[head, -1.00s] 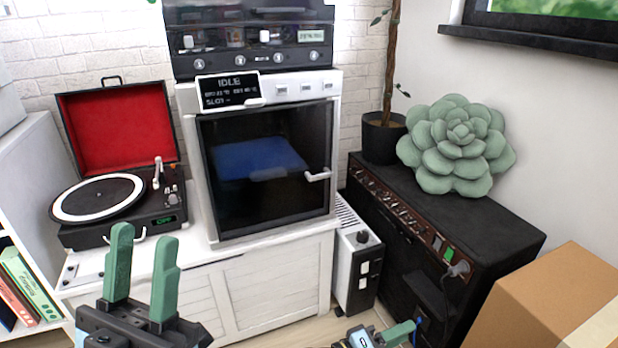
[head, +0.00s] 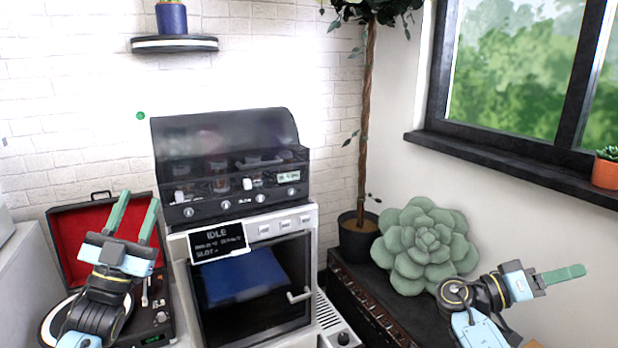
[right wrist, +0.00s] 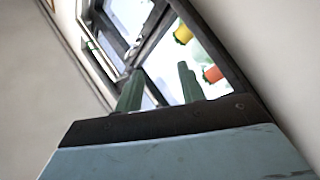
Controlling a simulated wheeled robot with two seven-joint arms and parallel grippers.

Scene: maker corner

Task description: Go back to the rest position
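My left gripper (head: 136,207) is raised in front of the turntable at the left of the head view. Its two green fingers point up and stand apart, with nothing between them. My right gripper (head: 566,274) is at the right of the head view, pointing right, in front of the wall below the window. Its fingers overlap there. In the right wrist view the two green fingers (right wrist: 160,88) stand apart with nothing held between them.
A red-lined turntable (head: 75,235) sits behind my left gripper. The white printer cabinet (head: 315,225) with a dark door stands at centre. A large green succulent (head: 425,243) rests on a black cabinet (head: 350,285) left of my right gripper. A window sill (head: 510,165) juts out above.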

